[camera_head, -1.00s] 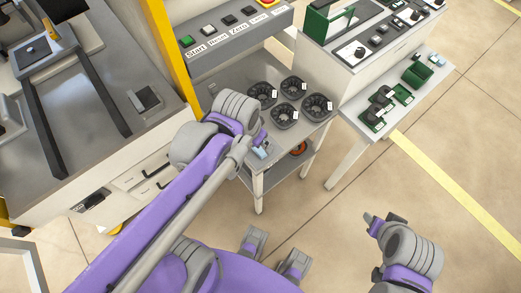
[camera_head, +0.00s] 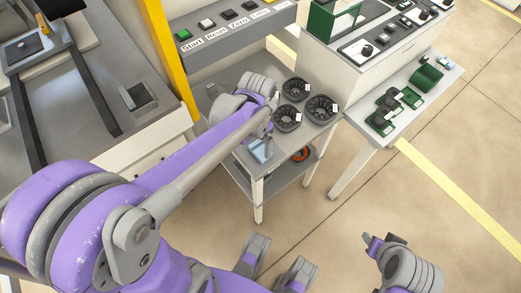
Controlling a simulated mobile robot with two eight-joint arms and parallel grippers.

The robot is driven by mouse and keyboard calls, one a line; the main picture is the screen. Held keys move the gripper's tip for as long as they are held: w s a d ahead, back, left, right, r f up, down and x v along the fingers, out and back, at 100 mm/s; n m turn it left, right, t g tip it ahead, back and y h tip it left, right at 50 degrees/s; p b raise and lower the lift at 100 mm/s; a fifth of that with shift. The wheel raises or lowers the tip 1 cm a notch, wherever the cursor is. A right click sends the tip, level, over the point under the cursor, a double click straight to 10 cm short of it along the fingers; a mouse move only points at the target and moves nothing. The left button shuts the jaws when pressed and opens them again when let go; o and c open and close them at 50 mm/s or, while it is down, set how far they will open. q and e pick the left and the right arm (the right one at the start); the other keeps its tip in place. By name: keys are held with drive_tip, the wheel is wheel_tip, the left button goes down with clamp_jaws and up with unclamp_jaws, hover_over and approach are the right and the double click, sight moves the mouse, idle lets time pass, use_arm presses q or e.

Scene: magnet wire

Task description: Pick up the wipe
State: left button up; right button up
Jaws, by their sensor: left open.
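The wipe is a light blue piece (camera_head: 261,151) near the front edge of the small grey table (camera_head: 238,157). My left arm reaches over that table from the left. My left gripper (camera_head: 269,132) points down just above the wipe, very close to it. It is open. Its fingers are small and partly hidden by the wrist, so I cannot tell if they touch the wipe. My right gripper (camera_head: 382,241) is over the floor at the lower right, away from the table. I cannot make out its jaw gap.
Several black round parts, one of them here (camera_head: 321,107), lie on the table beside my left wrist. A button panel (camera_head: 225,30) and a yellow post (camera_head: 170,60) stand behind. A white bench with green parts (camera_head: 432,73) is at the right. An orange ring (camera_head: 300,154) lies on the lower shelf.

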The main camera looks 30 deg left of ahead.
sight(258, 151)
use_arm(q)
wheel_tip(258, 151, down, 4)
drive_tip(key=shift+f+b, duration=0.15)
drive_tip(key=shift+b, duration=0.3)
drive_tip(key=c, duration=1.1)
wheel_tip(258, 151, up, 10)
drive_tip(key=p, duration=0.2)
